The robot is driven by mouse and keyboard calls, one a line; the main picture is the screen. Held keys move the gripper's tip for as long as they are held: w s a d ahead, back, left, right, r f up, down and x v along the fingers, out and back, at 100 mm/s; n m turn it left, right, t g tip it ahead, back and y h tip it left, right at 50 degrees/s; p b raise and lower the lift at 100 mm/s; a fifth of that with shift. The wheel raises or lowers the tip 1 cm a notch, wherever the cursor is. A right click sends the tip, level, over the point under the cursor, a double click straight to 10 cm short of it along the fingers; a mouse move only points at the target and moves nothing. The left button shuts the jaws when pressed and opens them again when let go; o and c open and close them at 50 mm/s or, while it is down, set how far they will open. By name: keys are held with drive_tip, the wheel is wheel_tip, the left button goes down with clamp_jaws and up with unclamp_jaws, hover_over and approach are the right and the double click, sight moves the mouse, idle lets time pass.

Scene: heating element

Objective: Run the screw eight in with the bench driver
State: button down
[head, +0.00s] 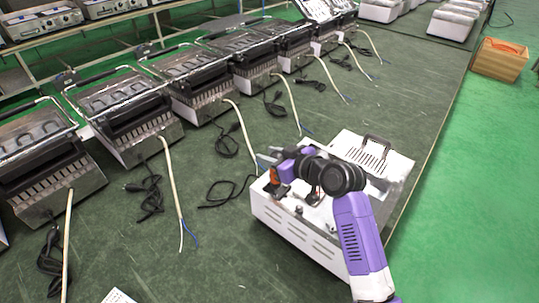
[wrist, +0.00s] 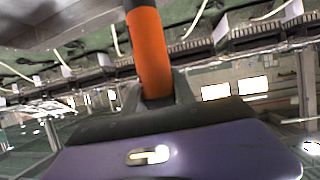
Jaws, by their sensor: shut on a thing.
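My gripper (head: 273,168) is over the left part of the white slotted housing (head: 301,236). It is shut on the orange handle (wrist: 149,52), which I take to be the bench driver's. In the wrist view the handle rises from between the dark fingers, beyond my purple gripper body. In the head view only a small orange patch shows at the gripper, above a dark part on the housing. The driver's tip is not visible. I cannot make out screw eight, or whether the driver touches it.
A white vented panel with a dark handle (head: 377,150) sits at the housing's back right. Several metal grills (head: 125,113) with loose cables line the green bench (head: 225,260). A wooden crate (head: 499,64) stands at the far right.

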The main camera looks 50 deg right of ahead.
drive_tip(key=shift+f+b, duration=0.3)
drive_tip(key=shift+f, duration=0.35)
idle(1.2)
drive_tip(key=shift+r, duration=0.1)
drive_tip(key=shift+r+p, duration=2.15)
drive_tip(key=shift+r, duration=0.4)
